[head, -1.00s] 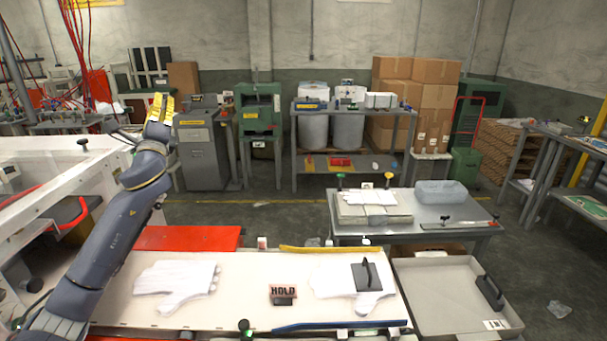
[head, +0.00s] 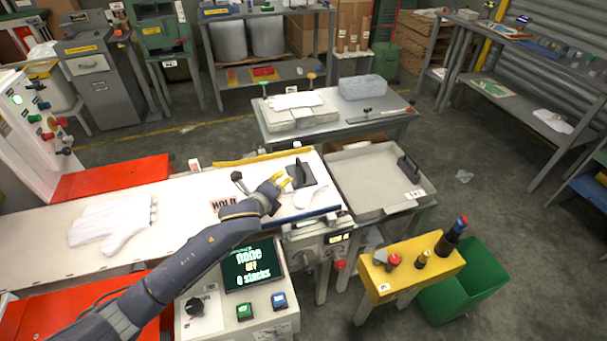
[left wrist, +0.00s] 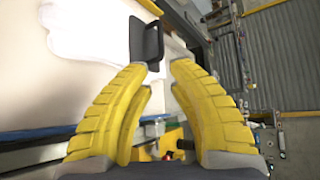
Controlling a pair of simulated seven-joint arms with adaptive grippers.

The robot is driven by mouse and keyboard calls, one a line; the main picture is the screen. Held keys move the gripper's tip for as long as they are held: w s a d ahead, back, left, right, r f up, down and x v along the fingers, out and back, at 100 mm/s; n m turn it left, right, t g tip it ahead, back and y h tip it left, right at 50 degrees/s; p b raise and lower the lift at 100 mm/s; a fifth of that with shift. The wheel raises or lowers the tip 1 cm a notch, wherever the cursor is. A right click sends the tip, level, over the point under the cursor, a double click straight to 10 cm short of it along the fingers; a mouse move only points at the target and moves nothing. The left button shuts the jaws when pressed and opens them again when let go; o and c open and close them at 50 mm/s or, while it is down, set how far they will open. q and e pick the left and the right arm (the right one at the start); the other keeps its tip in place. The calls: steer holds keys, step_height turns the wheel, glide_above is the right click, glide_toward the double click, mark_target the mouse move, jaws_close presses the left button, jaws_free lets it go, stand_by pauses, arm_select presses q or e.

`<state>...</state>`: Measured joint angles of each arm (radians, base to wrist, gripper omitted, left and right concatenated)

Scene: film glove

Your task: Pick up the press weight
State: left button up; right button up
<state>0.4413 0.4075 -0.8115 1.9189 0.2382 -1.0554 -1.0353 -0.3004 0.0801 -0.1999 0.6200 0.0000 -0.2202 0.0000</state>
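The press weight (head: 307,177) is a dark flat plate with an upright black handle. It lies on a white glove (head: 309,199) at the right end of the white table. In the left wrist view the press weight (left wrist: 146,42) shows just beyond the fingertips, with its handle toward the gap between them. My left gripper (head: 284,181) is just left of the weight in the head view. Its yellow fingers (left wrist: 162,70) are apart with nothing between them. I cannot tell whether they touch the weight. My right gripper is not in view.
A HOLD sign (head: 223,203) stands left of the weight, partly behind my arm. A grey tray (head: 367,203) with a black handle-like piece (head: 409,168) lies to the right. Another white glove (head: 110,222) lies on the left. A control box (head: 237,315) and yellow stand (head: 412,272) are in front.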

arm_select(q)
glide_toward(301, 165)
steer(key=x, duration=0.4)
steer(key=shift+s+f, duration=0.1)
steer(key=shift+f, duration=0.3)
steer(key=shift+x, duration=3.15)
steer(key=shift+r, duration=0.1)
steer(key=shift+c, duration=0.5)
jaws_close()
